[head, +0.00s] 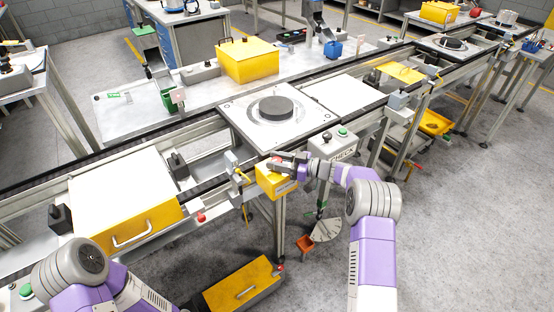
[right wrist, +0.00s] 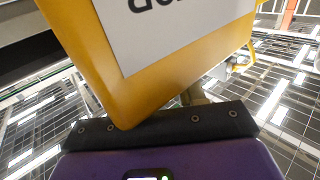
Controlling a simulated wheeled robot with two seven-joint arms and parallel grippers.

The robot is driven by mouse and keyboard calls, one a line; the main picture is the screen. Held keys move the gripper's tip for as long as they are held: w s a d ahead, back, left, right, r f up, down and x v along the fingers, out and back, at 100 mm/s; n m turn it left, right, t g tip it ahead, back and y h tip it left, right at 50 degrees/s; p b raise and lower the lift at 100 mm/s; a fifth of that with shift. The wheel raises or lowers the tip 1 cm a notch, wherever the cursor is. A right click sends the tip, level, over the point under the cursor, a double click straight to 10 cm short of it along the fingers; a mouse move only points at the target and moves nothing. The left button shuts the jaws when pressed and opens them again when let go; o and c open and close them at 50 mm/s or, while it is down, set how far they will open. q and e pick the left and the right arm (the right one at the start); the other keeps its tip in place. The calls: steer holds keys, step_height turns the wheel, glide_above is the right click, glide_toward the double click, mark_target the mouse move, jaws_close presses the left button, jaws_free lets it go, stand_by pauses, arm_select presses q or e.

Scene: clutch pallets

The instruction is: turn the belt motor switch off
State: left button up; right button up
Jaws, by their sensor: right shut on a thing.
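The belt motor switch is a yellow box (head: 272,183) with a white label, on the front side of the conveyor below the pallet. It fills the top of the right wrist view as a tilted yellow box (right wrist: 110,70), its label partly readable and upside down. My right gripper (head: 287,162) is at the top of this box and shut on a part of the switch. The gripped part is hidden in both views, and I cannot tell the switch's position. My left arm shows at the bottom left of the head view, but its gripper is not visible.
A pallet (head: 240,118) with a dark round disc (head: 277,108) sits on the conveyor just behind the switch. A grey box with a green button (head: 342,131) stands close on the right. A yellow-fronted drawer (head: 140,226) is at left. Open floor lies at right.

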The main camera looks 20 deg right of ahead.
steer(key=shift+n+g+y, duration=0.4)
steer(key=shift+n+g, duration=0.1)
steer(key=shift+g, duration=0.2)
steer(key=o, duration=1)
steer(key=p+v, duration=0.1)
steer(key=v, duration=0.6)
steer(key=shift+d, duration=0.3)
